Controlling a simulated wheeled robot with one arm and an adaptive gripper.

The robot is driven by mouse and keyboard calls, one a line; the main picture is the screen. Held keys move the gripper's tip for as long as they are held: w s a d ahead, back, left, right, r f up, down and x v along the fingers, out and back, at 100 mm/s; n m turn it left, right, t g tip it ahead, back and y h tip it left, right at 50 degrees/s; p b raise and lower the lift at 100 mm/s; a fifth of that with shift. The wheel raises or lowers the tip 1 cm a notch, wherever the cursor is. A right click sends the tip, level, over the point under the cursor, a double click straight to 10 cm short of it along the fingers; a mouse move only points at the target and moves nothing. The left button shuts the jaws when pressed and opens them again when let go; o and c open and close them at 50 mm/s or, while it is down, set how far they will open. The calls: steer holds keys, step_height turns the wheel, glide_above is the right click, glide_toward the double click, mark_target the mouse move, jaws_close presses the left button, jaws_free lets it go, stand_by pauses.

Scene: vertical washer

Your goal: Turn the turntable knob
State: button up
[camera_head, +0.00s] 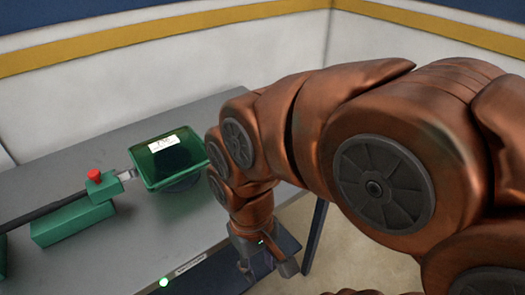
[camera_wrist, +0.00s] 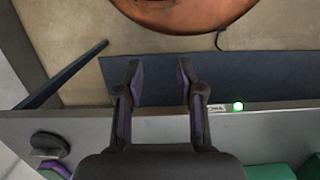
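A dark, round, knob-like piece (camera_wrist: 50,145) stands on the grey surface at the lower left of the wrist view, with a purple part just below it. I cannot tell for certain that it is the turntable knob, and I cannot make it out in the head view. My gripper (camera_wrist: 160,66) is open and empty, its two fingers apart over the table's edge and a dark panel. In the head view my gripper (camera_head: 262,264) hangs beside the table edge, right of the small green light. The knob-like piece lies to the left of my gripper in the wrist view, apart from it.
A grey table (camera_head: 95,150) holds a green tray (camera_head: 190,184) with a white label. Left of it is a green block (camera_head: 75,222) with a red button (camera_head: 94,175) and a dark rod. A green light (camera_wrist: 238,106) and dark panel (camera_wrist: 265,80) are at the table edge.

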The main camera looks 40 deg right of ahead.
steer(key=w+d+r+m+t+p, duration=0.15)
steer(key=w+d+m, duration=0.3)
steer(key=w, duration=0.45)
steer(key=w+d+r+m, duration=0.3)
steer(key=w+d, duration=0.2)
steer(key=w, duration=0.3)
steer(key=w+d+m, duration=0.2)
steer(key=d+m, duration=0.1)
steer(key=d, duration=0.4)
steer(key=w+d+f+m, duration=0.1)
steer(key=w+d+m, duration=0.1)
steer(key=d, duration=0.5)
steer(key=w+d+m, duration=0.2)
steer(key=d+m, duration=0.3)
steer(key=d, duration=0.2)
steer(key=shift+w+d+f+p, duration=0.3)
steer(key=shift+w+d, duration=0.05)
steer(key=shift+d+f, duration=0.15)
steer(key=shift+d, duration=0.1)
steer(key=shift+f+m, duration=0.2)
steer(key=shift+m, duration=0.05)
steer(key=shift+f+p, duration=1.2)
steer(key=shift+f, duration=2.4)
jaws_close()
